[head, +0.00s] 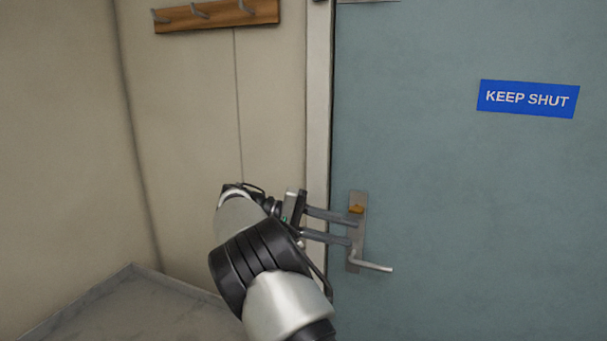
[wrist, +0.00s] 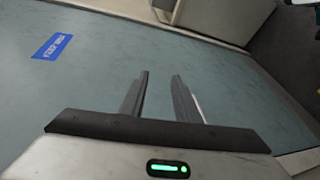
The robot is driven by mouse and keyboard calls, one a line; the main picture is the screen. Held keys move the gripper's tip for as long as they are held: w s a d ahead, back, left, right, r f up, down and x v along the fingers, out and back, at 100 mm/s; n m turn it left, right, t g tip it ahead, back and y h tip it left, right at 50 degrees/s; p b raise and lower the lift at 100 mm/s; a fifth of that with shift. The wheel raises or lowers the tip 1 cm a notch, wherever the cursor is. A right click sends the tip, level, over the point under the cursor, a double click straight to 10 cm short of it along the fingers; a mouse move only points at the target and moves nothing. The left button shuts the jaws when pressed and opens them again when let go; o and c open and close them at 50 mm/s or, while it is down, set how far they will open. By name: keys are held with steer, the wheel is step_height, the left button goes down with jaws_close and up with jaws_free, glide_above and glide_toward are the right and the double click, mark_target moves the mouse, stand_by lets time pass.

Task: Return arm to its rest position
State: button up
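My arm reaches forward toward the door in the head view. My gripper (head: 354,232) is at its end, in front of the metal handle plate, with its two fingers apart and nothing between them. In the wrist view, my gripper (wrist: 161,77) also shows two separated fingers with only the blue-green door surface behind them. I cannot tell from these views whether a fingertip touches the handle plate.
The blue-green door (head: 450,200) appears closed against its frame and bears a blue "KEEP SHUT" sign (head: 528,99). Its lever handle (head: 372,266) sits just below my fingers. A wooden hook rail (head: 217,15) is on the beige wall. A grey marbled surface (head: 120,305) lies at lower left.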

steer(key=s+d+r+y+p, duration=0.2)
steer(key=s+d+r+y, duration=0.4)
steer(key=s+d+y, duration=0.45)
steer(key=s+a+t+y, duration=0.2)
steer(key=s+t, duration=0.1)
steer(key=s, duration=0.8)
steer(key=s+a+t+y+p, duration=0.1)
steer(key=s+a+t+y, duration=0.1)
steer(key=s, duration=0.8)
steer(key=shift+s+a+f+t+y, duration=0.25)
steer(key=shift+s+a+t+y, duration=0.25)
steer(key=shift+t, duration=0.5)
steer(key=shift+w, duration=0.15)
